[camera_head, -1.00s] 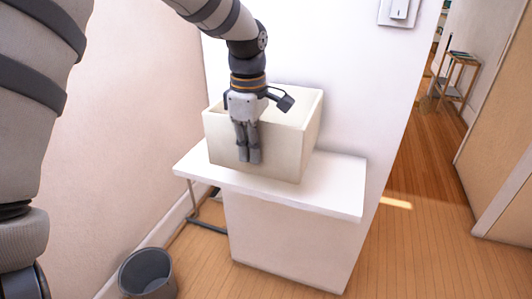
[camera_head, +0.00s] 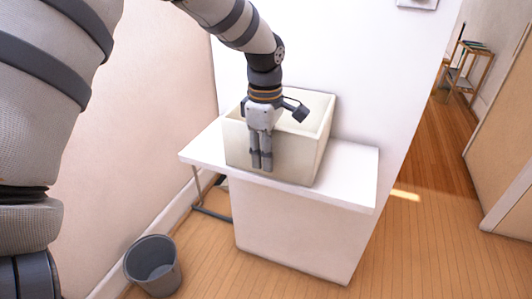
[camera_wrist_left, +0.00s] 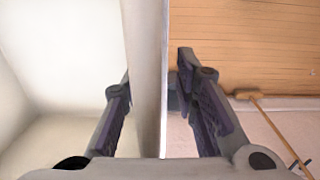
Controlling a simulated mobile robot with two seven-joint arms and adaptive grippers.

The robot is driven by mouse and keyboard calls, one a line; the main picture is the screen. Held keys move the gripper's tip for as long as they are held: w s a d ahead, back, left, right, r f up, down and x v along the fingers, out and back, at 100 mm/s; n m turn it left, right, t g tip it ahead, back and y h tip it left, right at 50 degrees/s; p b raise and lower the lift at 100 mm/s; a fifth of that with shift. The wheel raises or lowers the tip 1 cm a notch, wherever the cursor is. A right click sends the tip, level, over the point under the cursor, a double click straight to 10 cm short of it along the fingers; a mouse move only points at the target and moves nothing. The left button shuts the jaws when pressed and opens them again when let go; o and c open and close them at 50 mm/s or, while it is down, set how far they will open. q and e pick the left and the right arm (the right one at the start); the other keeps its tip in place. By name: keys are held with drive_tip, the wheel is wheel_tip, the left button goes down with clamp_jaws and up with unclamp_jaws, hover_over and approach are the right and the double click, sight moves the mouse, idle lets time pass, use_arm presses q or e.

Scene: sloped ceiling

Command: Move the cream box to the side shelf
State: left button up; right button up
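The cream box (camera_head: 295,160) is open-topped and upright over the front part of a white table-like shelf (camera_head: 352,178). I cannot tell whether it is the side shelf. My left gripper (camera_head: 261,160) points down at the box's front wall. In the left wrist view that wall (camera_wrist_left: 146,70) runs between the fingers, one on the box's inner side and one outside. The left finger appears to touch the wall; a narrow gap shows beside the right fingertip. Whether the box's underside touches the shelf is unclear. My right gripper is not in view.
A grey bin (camera_head: 153,265) stands on the floor at lower left. A wall (camera_head: 390,60) rises behind the shelf. A small wooden stand (camera_head: 468,75) is far right through an opening. Wooden floor (camera_head: 430,250) is clear at lower right.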

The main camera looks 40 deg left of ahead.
use_arm(q)
wheel_tip(320, 180, up, 12)
idle(0.5)
drive_tip(key=shift+s, duration=0.15)
